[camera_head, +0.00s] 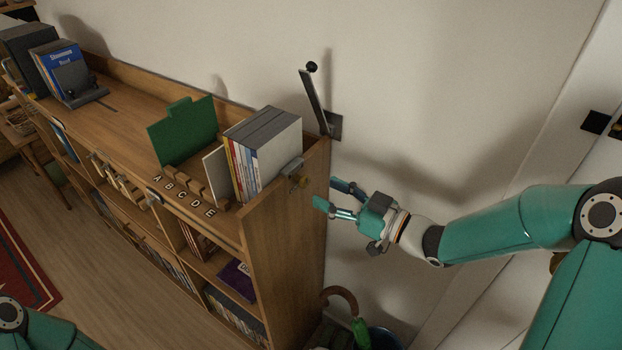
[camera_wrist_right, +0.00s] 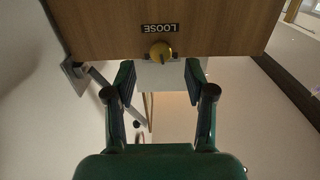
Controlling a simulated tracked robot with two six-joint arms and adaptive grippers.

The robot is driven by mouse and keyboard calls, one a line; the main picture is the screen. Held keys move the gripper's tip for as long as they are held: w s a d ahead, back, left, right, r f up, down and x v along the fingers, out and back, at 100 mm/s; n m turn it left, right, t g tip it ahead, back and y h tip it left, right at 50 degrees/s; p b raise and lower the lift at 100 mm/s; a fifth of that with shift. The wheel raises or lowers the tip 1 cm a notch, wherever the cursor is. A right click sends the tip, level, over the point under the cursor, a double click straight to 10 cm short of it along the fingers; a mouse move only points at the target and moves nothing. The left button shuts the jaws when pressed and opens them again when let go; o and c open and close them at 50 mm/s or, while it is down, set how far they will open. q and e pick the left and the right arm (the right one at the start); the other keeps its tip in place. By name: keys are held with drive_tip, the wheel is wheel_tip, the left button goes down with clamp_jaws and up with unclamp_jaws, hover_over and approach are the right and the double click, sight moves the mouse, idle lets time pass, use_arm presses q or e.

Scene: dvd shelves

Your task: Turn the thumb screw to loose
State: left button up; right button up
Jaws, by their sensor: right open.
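The thumb screw is a small brass knob (camera_head: 300,181) on the end panel of the wooden shelf, near its top edge, under a grey metal clamp (camera_head: 292,167). In the right wrist view the brass knob (camera_wrist_right: 161,52) sits beside a dark label reading LOOSE (camera_wrist_right: 160,29), which appears upside down. My right gripper (camera_head: 327,194) is open, to the right of the shelf end. In the right wrist view its two fingers (camera_wrist_right: 160,80) stand apart on either side of the knob's line, with the knob beyond the tips and apparently untouched. My left gripper is not in view.
A tilted dark metal arm (camera_head: 315,102) rises at the shelf's back corner by the wall. A blue bin (camera_head: 381,339) stands low beside the shelf end.

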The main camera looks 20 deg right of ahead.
sight(308, 183)
drive_tip(key=p+x, duration=0.1)
drive_tip(key=x, duration=0.4)
drive_tip(key=shift+w+a, duration=0.25)
drive_tip(key=shift+w, duration=0.05)
drive_tip(key=shift+c, duration=0.4)
drive_tip(key=shift+d, duration=0.1)
clamp_jaws()
